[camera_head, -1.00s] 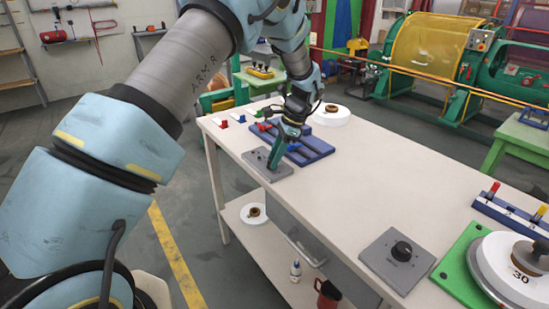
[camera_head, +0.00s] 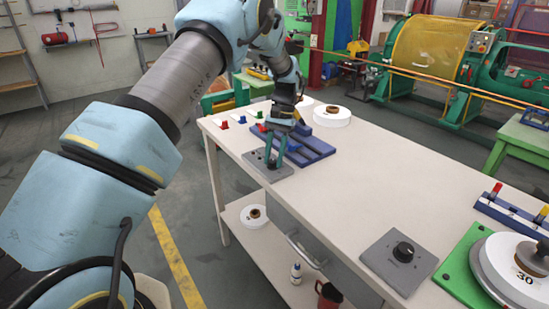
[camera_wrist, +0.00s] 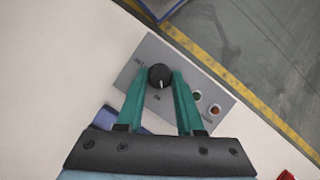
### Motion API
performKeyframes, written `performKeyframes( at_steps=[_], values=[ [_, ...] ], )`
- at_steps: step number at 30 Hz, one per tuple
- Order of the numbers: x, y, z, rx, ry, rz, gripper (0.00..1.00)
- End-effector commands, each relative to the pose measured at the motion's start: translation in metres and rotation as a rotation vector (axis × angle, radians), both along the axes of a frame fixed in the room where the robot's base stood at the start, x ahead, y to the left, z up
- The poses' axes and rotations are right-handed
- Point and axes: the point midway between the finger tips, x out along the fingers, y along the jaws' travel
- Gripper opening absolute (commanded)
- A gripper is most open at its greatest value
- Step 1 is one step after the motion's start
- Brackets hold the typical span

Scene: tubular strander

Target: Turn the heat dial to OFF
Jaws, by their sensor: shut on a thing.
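A grey control panel (camera_head: 284,171) lies on the white table near its far left edge. In the wrist view the panel (camera_wrist: 142,58) carries a black round dial (camera_wrist: 160,76) with a pale pointer mark aimed toward the bottom of the picture. Small lettering sits around the dial, too small to read. My gripper (camera_head: 273,162) points down over the panel. In the wrist view its two green fingertips (camera_wrist: 159,73) are on either side of the dial, shut on it.
A blue rack (camera_head: 312,149) stands close behind the gripper. Another grey panel with a black knob (camera_head: 403,251) lies at the front right. The table's middle is clear.

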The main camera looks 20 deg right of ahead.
Motion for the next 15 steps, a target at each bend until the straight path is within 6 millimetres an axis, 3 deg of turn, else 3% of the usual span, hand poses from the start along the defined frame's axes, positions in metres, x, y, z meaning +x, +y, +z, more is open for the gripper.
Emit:
performKeyframes(
  at_steps=[15],
  values=[
    [0.0026,0.0028,0.0,-0.001,0.001,0.485,0.0]
  ],
)
